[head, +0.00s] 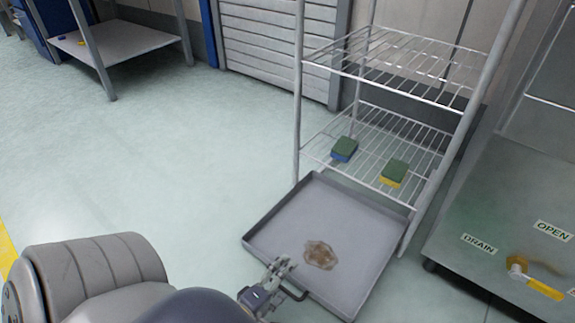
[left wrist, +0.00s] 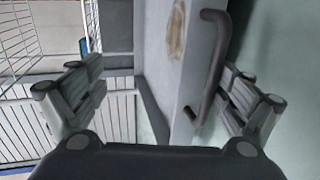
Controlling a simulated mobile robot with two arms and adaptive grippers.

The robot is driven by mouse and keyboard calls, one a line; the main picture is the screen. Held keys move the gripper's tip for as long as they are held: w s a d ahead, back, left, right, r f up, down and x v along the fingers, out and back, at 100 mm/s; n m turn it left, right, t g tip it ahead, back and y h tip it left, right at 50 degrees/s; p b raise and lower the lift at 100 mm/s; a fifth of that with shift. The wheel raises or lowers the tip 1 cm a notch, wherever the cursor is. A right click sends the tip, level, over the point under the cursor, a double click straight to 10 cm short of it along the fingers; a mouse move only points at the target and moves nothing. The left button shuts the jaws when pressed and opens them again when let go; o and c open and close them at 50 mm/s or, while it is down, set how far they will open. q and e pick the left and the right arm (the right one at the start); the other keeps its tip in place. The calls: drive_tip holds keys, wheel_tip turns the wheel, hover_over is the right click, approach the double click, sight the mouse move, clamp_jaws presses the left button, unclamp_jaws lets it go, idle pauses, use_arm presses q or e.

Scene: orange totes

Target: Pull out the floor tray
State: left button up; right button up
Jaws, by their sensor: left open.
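The floor tray (head: 285,212) is a shallow grey metal pan with a brown stain (head: 319,255). It lies on the floor, its back end at the foot of a wire rack and most of it out in front. A dark bar handle (head: 294,294) is on its near wall. My left gripper (head: 277,272) is open at that near wall, beside the handle. In the left wrist view, the tray wall (left wrist: 183,85) and the handle (left wrist: 213,62) show between the spread fingers (left wrist: 165,82), the handle close to the right finger. Contact is unclear. My right gripper is out of view.
The wire rack (head: 400,75) holds a green-blue sponge (head: 344,149) and a green-yellow sponge (head: 395,173) on its lower shelf. A steel unit (head: 500,215) with a yellow-handled drain valve (head: 530,277) stands at right. The floor left of the tray is clear.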

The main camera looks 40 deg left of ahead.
use_arm(q)
wheel_tip(320, 180, up, 6)
drive_tip(key=w+t, duration=0.1)
drive_tip(key=shift+w+a, duration=0.2)
drive_tip(key=shift+w, duration=0.2)
drive_tip(key=shift+s+r, duration=0.1)
drive_tip(key=shift+r, duration=0.05)
drive_tip(key=c, duration=0.4)
drive_tip(key=shift+s+d+f, duration=0.1)
drive_tip(key=shift+f, duration=0.1)
drive_tip(key=c, duration=0.6)
drive_tip(key=shift+f, duration=0.2)
drive_tip(key=shift+c, duration=0.4)
